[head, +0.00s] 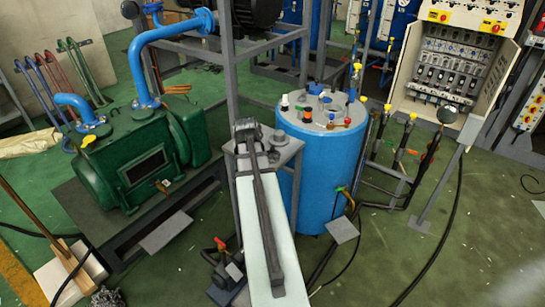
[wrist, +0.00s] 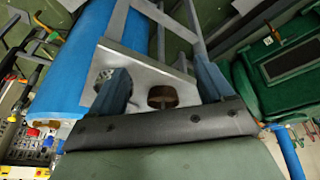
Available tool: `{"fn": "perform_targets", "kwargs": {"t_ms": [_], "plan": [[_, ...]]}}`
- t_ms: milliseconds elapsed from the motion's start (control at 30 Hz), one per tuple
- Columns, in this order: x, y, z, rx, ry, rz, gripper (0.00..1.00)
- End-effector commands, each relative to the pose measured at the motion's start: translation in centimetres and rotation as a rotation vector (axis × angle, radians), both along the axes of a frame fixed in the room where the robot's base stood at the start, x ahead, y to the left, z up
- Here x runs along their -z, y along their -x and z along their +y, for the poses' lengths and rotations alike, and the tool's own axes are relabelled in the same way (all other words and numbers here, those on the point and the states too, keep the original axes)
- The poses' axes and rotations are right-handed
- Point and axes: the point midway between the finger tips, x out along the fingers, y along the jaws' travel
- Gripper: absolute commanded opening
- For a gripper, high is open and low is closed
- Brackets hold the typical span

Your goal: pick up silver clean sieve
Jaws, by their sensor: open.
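A silver round piece, which looks like the clean sieve (wrist: 101,76), lies on a grey metal plate (wrist: 150,71) in the wrist view. One finger of my gripper (wrist: 163,72) partly covers it. A dark brown round piece (wrist: 162,97) lies beside it on the plate, between the fingers in the picture. My gripper is open with nothing between its fingers, and seems to be above the plate. In the head view my gripper (head: 245,128) is at the plate's left part. A small grey round piece (head: 279,137) shows on the plate there, right of the gripper.
A blue drum (head: 318,180) with valves and fittings on its lid stands close to the right of the plate. A green pump (head: 130,165) with blue pipes stands to the left. Grey frame posts (head: 229,75) rise behind the plate. A control cabinet (head: 455,60) is at the back right.

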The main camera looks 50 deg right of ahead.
Motion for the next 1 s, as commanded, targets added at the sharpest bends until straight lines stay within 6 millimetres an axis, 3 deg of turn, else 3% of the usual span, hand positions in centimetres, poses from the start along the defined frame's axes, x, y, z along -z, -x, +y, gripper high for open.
{"fn": "perform_targets", "kwargs": {"t_ms": [100, 467, 733, 1000], "plan": [[-3.9, 0.3, -2.2, 0.048, 0.037, -0.029, 0.80], [-12.5, 0.4, -5.2, 0.203, 0.093, -0.081, 0.80], [-11.8, 2.2, -5.3, 0.494, 0.034, -0.050, 0.80], [-11.3, 2.5, -5.2, 0.607, 0.008, -0.075, 0.80]]}}
